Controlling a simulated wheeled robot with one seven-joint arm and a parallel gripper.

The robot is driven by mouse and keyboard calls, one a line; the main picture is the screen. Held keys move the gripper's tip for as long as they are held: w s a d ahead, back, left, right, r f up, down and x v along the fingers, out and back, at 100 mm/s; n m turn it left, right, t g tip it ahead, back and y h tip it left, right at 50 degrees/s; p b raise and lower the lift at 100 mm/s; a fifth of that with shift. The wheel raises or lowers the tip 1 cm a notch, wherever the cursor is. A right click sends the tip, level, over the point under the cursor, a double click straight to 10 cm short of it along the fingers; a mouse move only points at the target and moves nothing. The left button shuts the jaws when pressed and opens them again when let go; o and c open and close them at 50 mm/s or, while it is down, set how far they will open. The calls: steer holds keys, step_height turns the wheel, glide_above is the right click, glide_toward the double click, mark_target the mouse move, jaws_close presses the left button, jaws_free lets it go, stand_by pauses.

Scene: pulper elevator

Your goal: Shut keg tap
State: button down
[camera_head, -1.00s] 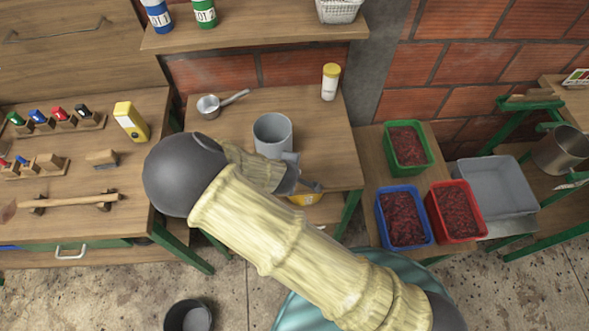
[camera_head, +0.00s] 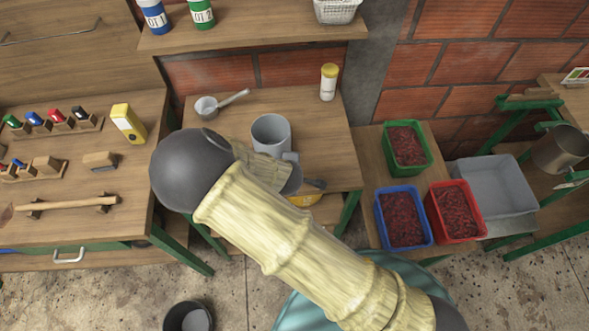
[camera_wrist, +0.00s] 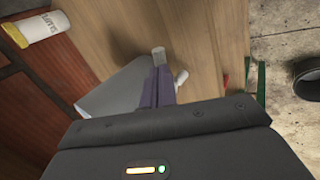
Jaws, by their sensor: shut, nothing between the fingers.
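A grey cylindrical vessel (camera_head: 271,133), which looks like the keg, stands on the wooden table behind my arm. Its grey side (camera_wrist: 112,90) also shows in the wrist view, left of the fingers. My gripper (camera_head: 316,184) is shut and empty, just in front of the vessel near the table's front edge. In the wrist view the closed fingers (camera_wrist: 160,76) are beside the vessel. A pale stub (camera_wrist: 158,54) shows just beyond the fingertips and another pale stub (camera_wrist: 181,77) to their right. These may be tap parts; I cannot tell whether they touch the fingers or how the tap is set.
Green (camera_head: 406,145), blue (camera_head: 404,218) and red (camera_head: 454,211) crates stand to the right. A dark bucket (camera_head: 188,318) stands on the floor.

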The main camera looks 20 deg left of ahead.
steer(key=shift+w+n+y, duration=0.4)
steer(key=shift+n, duration=0.3)
stand_by(1.5)
steer(key=shift+w, duration=0.15)
stand_by(1.6)
steer(key=shift+s+a, duration=0.55)
steer(key=shift+a, duration=0.05)
stand_by(0.4)
steer(key=shift+s+d+r, duration=0.1)
steer(key=shift+d+r, duration=0.05)
steer(key=shift+r, duration=0.45)
steer(key=a+v, duration=0.1)
steer(key=v, duration=1.1)
steer(key=shift+s+r+p, duration=0.3)
steer(key=shift+s, duration=0.2)
steer(key=shift+d, duration=0.1)
